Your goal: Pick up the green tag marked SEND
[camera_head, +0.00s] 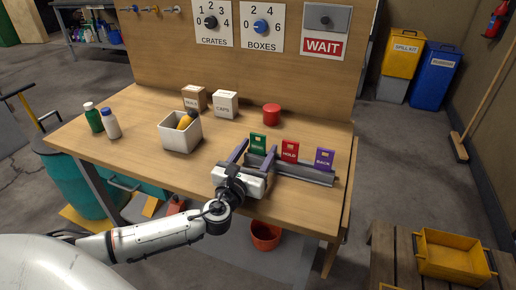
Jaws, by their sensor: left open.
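A green tag (258,144) stands upright at the left end of a grey rack (306,173) on the workbench; the word on it is too small to read. A red tag marked HOLD (290,152) and a purple tag marked BACK (324,160) stand to its right in the same rack. My left gripper (253,155) is open and empty, with its two purple-grey fingers apart at the rack's left end. The fingers are just below and around the green tag's lower part; I cannot tell whether they touch it. My right gripper is not in view.
On the workbench (130,150) stand a white bin (181,138), two boxes, a red round can (271,114) and two bottles (93,118). A back panel with dials and a WAIT sign (323,46) rises behind. A yellow crate (450,257) sits on a pallet at lower right.

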